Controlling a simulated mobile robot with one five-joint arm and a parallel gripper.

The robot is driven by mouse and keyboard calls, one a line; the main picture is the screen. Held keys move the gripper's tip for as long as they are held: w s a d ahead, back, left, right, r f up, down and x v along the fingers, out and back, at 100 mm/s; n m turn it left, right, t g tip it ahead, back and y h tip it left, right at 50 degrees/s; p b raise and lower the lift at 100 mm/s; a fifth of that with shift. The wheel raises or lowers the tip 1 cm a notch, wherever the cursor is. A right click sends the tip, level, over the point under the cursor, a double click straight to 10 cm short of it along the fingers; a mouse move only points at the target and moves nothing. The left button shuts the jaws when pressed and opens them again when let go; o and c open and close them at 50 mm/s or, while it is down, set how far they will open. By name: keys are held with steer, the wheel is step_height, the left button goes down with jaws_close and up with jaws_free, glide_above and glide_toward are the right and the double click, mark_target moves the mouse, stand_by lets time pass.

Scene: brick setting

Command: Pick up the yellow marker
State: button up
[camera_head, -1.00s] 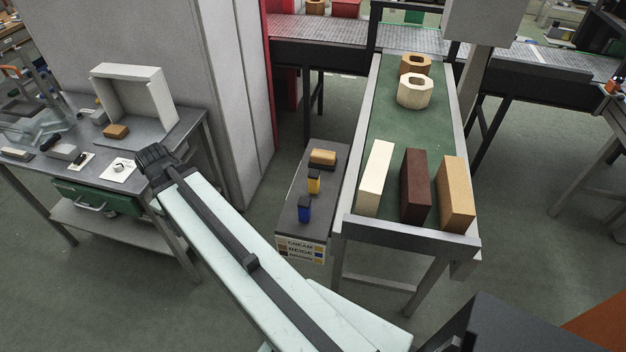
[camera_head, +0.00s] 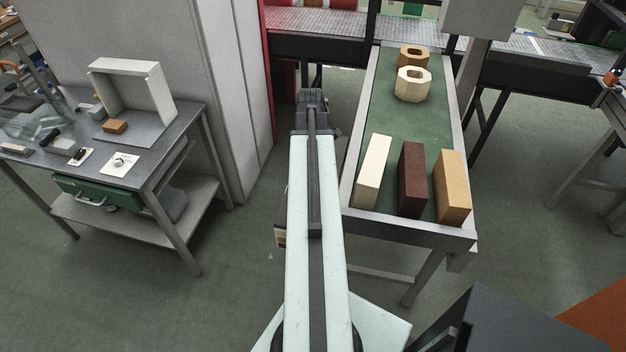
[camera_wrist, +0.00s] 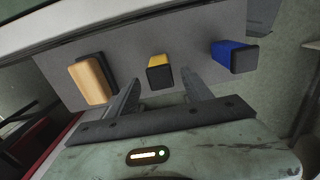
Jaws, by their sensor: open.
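The yellow marker (camera_wrist: 159,72), a short yellow block with a black end, is on a grey board (camera_wrist: 205,38) in the wrist view. A blue marker (camera_wrist: 234,57) with a dark end is to its right. A tan block with a dark base (camera_wrist: 90,81) is to its left. My gripper (camera_wrist: 161,78) is open, its two fingers spread to either side of the yellow marker in the picture. I cannot tell whether they touch it or how far above it they are. In the head view my arm hides the markers and most of their stand.
The conveyor table (camera_head: 411,231) stands just right of my arm, with cream (camera_head: 371,172), dark brown (camera_head: 411,180) and tan (camera_head: 452,187) bricks near its front edge. A grey cabinet (camera_head: 215,90) is behind left. A workbench (camera_head: 190,116) stands at the left, with open floor before it.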

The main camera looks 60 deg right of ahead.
steer(key=shift+f, duration=0.15)
step_height(320, 180, down, 5)
steer(key=b, duration=0.5)
steer(key=shift+s+f, duration=0.15)
steer(key=shift+f, duration=0.05)
steer(key=shift+r, duration=0.15)
steer(key=shift+c, duration=0.6)
jaws_close()
step_height(320, 180, up, 10)
steer(key=p, duration=1)
steer(key=shift+r, duration=0.2)
steer(key=shift+f, duration=0.15)
